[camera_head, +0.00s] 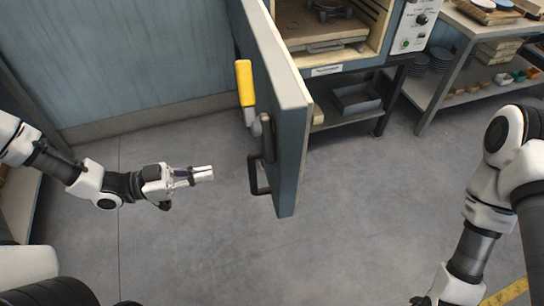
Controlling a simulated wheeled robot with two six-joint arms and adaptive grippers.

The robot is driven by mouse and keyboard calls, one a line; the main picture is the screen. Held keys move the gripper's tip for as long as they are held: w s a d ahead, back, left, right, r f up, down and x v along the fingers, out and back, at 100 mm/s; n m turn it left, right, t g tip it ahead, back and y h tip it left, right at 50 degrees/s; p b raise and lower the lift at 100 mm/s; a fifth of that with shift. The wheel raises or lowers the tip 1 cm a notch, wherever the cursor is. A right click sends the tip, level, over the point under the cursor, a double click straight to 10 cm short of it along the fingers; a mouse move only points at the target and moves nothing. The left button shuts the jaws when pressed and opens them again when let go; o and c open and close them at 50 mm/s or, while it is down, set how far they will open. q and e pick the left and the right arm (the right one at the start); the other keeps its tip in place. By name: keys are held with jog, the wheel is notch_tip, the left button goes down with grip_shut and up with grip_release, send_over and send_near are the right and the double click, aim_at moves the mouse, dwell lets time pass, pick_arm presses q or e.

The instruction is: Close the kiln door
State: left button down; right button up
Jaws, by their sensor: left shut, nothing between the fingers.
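The kiln door (290,120) is a thick blue-grey slab swung wide open, jutting toward me from the kiln (375,50). A yellow grip (244,82) and a dark handle (258,176) are on its left face. The kiln's chamber is open, with a board and a dark item inside. My left gripper (205,174) is shut and empty, left of the dark handle and apart from the door. My right arm is at the lower right; its gripper is mostly cut off at the bottom edge, and its fingers do not show.
A control panel (413,26) is on the kiln's right side. A shelf unit (465,70) with plates and small items stands at the right. A grey bin (357,98) sits under the kiln. The floor (340,210) between my arms is clear.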

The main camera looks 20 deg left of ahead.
pick_arm(q)
jog(key=w+d+f+b, duration=0.1)
jog(key=d, duration=0.1)
jog(key=b, duration=0.1)
send_near(275, 163)
jog(key=x, duration=0.6)
jog(key=shift+s+d+r, duration=0.15)
jog(key=shift+s+r, duration=0.1)
jog(key=shift+r, duration=0.05)
jog(key=shift+w+d, duration=0.3)
jog(key=shift+d, duration=0.2)
